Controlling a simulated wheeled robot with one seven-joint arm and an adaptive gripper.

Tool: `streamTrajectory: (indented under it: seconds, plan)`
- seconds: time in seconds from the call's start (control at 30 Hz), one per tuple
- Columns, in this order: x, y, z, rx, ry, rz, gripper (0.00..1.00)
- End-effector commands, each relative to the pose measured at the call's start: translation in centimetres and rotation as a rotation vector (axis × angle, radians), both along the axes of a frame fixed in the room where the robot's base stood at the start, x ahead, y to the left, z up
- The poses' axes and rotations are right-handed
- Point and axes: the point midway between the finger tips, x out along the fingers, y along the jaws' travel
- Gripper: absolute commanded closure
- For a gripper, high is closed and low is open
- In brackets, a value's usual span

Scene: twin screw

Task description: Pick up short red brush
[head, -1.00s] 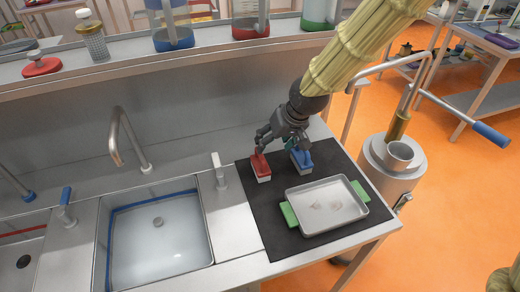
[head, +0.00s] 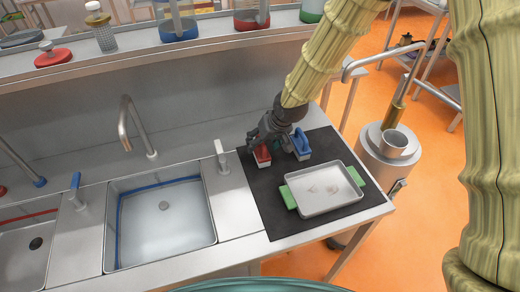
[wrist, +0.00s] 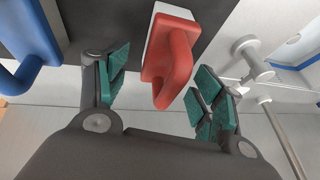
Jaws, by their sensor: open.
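The short red brush (head: 262,155) stands on the black mat (head: 277,211), at the mat's back left. It has a red handle on a pale base. In the wrist view, the red brush (wrist: 172,58) lies between the open fingers of my gripper (wrist: 160,88), with its handle loop facing the palm. My gripper (head: 262,138) is over the brush in the head view and hides part of it. The fingers have green pads and stand apart from the handle on both sides.
A blue brush (head: 301,145) stands just right of the red one and also shows in the wrist view (wrist: 25,45). A tray (head: 322,190) with green handles lies in front. A tap (head: 221,158) and a sink (head: 162,222) are to the left.

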Motion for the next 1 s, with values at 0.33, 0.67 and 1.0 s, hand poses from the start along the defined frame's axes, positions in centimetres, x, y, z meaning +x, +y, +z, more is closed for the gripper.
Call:
streamTrajectory:
  seconds: [0.33,0.67,1.0]
  plan:
    - [1.0,1.0,-2.6,-0.001,0.004,0.0,0.33]
    - [1.0,1.0,-2.8,0.0,0.002,-0.001,0.42]
    - [1.0,1.0,-2.7,0.0,0.002,-0.001,0.9]
